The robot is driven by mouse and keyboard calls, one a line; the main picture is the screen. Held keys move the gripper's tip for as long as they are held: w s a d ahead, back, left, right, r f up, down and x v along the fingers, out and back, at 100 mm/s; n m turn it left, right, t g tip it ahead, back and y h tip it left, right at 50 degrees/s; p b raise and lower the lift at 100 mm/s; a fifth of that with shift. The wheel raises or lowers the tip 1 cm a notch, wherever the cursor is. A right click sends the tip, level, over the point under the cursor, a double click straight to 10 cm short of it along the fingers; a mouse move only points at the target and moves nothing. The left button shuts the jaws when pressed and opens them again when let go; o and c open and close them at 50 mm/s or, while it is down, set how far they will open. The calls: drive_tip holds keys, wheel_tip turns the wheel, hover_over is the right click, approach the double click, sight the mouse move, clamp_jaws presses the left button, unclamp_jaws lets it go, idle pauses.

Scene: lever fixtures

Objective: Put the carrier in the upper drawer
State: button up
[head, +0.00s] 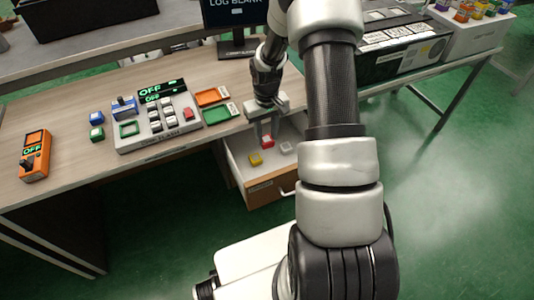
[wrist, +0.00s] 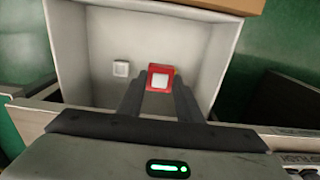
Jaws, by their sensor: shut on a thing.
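The upper drawer (head: 233,166) is pulled open below the desk top, with a white inside and a brown front. In the wrist view the drawer (wrist: 95,40) fills most of the upper picture. My gripper (head: 266,137) reaches down over the drawer. Its fingers (wrist: 160,88) are shut on a small red block with a pale top (wrist: 160,78), apparently the carrier; it also shows in the head view (head: 268,142). The block is over or inside the drawer; I cannot tell if it touches the floor.
A yellow piece (head: 255,159) and a white piece (head: 286,147) lie in the drawer. On the desk are a grey key panel (head: 157,125), orange tray (head: 211,96), green tray (head: 221,113), orange lever box (head: 35,155), and blue (head: 97,118) and green (head: 97,133) caps.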

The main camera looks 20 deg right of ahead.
drive_tip(key=f, duration=0.3)
drive_tip(key=f+b, duration=0.1)
drive_tip(key=f, duration=0.2)
drive_tip(key=d+f, duration=0.1)
drive_tip(key=f, duration=0.2)
drive_tip(key=shift+s+f, duration=0.2)
drive_tip(key=shift+f, duration=0.05)
drive_tip(key=shift+f+b, duration=0.6)
drive_tip(key=shift+f, duration=1.4)
drive_tip(key=shift+f, duration=0.25)
drive_tip(key=o, duration=0.8)
drive_tip(key=shift+r, duration=0.1)
